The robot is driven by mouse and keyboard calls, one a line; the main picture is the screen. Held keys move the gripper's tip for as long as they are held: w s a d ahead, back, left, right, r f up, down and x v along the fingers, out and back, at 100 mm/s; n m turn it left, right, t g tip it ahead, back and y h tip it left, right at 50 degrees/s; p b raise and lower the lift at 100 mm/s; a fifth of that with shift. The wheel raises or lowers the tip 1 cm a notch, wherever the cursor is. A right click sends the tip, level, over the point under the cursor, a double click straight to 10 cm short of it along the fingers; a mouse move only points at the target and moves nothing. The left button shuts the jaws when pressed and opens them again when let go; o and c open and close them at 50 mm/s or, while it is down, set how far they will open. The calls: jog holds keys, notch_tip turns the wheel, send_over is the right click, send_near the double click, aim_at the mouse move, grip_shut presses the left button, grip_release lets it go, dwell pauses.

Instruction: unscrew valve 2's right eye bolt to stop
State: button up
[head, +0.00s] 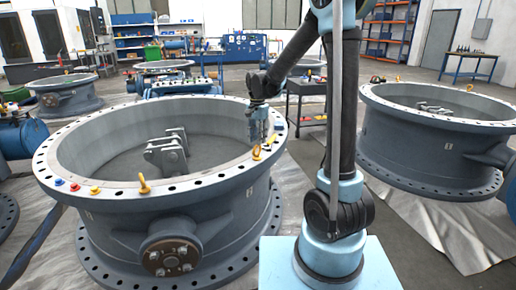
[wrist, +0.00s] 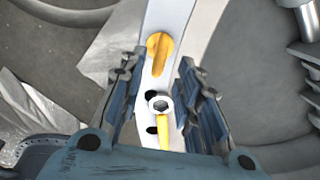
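A large grey valve (head: 115,215) lies flat at the left in the head view; no number is readable on it. Yellow eye bolts stand on its upper flange (head: 212,178): one at the front (head: 144,185) and one at the right (head: 257,153), with another yellow piece (head: 270,140) close behind. My gripper (head: 259,135) points down above this right part of the flange. In the wrist view its fingers (wrist: 160,98) are apart, either side of a hex-headed bolt (wrist: 160,104) and a yellow bar (wrist: 164,132). A yellow eye bolt (wrist: 160,48) lies beyond them. I cannot tell about contact.
Another large valve (head: 435,140) stands at the right. Red, blue and yellow small pieces (head: 75,187) sit on the flange's front left. A grey bracket (head: 168,153) rises inside the ring. A dark cart (head: 305,98) stands behind my arm.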

aim_at(257, 146)
jog(key=shift+f, duration=2.4)
grip_shut()
